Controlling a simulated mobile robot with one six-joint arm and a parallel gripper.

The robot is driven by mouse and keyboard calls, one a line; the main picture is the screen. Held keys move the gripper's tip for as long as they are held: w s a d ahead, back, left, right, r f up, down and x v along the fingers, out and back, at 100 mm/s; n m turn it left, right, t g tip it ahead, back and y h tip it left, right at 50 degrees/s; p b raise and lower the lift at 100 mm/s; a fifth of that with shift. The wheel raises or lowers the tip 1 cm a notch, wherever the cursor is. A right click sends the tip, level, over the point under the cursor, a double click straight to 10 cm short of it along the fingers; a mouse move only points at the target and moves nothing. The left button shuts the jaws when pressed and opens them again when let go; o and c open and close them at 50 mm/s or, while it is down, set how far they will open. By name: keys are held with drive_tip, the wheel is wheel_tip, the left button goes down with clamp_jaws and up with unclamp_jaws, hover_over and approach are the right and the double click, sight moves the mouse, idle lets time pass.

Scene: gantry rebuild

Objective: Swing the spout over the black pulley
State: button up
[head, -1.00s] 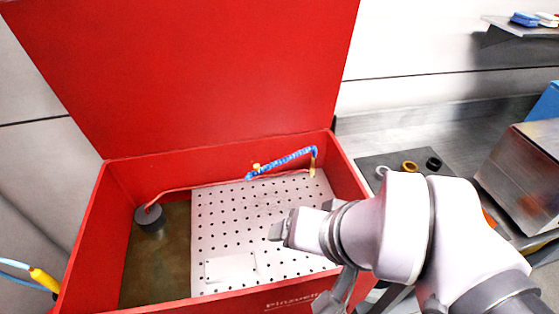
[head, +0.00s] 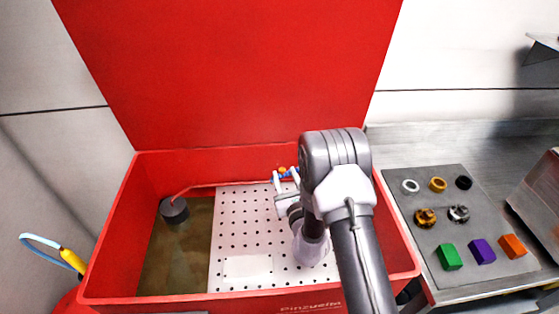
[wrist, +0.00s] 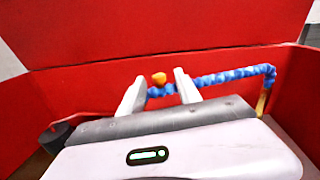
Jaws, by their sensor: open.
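The spout (wrist: 222,77) is a blue segmented hose with an orange tip, on a brass post at the right; it stands at the back of the red basin. In the head view only a little of the spout (head: 275,177) shows, the rest hidden by my arm. My gripper (head: 285,177) is open at the spout's tip end. In the wrist view my gripper's fingers (wrist: 157,88) stand on either side of the tip end; contact cannot be told. A black ring-shaped piece, which looks like the black pulley (head: 463,183), lies on the grey mat right of the basin.
The red basin (head: 110,250) has a raised lid (head: 230,75) behind it and a white perforated plate (head: 232,225). A dark cylinder (head: 174,211) with a red hose stands at left. The mat (head: 398,171) also holds rings, gears and coloured blocks.

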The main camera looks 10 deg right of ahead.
sight(282, 168)
drive_tip(key=w, duration=0.4)
drive_tip(key=w+a+b, duration=0.1)
drive_tip(key=w, duration=0.1)
drive_tip(key=shift+w, duration=0.1)
drive_tip(key=shift+r, duration=0.1)
clamp_jaws()
idle(1.1)
